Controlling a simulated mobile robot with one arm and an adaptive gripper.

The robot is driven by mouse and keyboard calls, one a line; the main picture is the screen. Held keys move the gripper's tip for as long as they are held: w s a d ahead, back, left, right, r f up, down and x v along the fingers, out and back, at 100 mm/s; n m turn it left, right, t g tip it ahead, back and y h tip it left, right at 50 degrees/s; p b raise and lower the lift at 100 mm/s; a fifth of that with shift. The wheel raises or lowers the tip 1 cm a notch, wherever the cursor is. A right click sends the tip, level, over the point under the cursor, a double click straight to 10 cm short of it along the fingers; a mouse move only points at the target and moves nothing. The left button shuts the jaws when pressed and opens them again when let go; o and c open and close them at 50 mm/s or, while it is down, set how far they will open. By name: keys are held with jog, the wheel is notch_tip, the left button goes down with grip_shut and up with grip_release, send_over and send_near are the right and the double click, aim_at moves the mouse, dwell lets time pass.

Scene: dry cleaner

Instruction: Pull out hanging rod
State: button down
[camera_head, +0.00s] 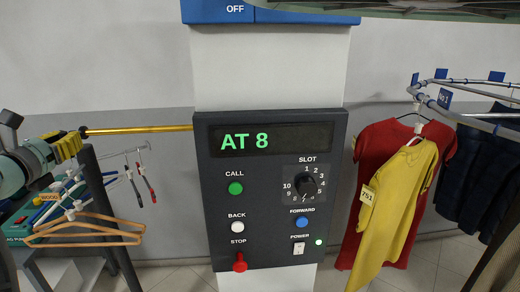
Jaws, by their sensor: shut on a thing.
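The hanging rod (140,129) is a thin brass-coloured bar. It lies nearly level at the left, and its right end meets or passes behind the edge of the dark control panel (277,220). Its left end has a dark cap. My gripper (78,140), with yellow fingers, comes in from the left edge and is shut on the rod at its capped left end. The fingers hide part of that end. I cannot tell how the rod is mounted.
Below the rod are wooden hangers (88,229) and a clip hanger (136,165) on a dark stand. The panel shows "AT 8" in green. At right, a red shirt (378,145) and a yellow shirt (400,200) hang from a curved rail (470,118).

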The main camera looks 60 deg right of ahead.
jog(key=shift+s+d, duration=0.1)
jog(key=c, duration=0.9)
grip_release()
jog(key=shift+c, duration=0.2)
jog(key=v, duration=1.2)
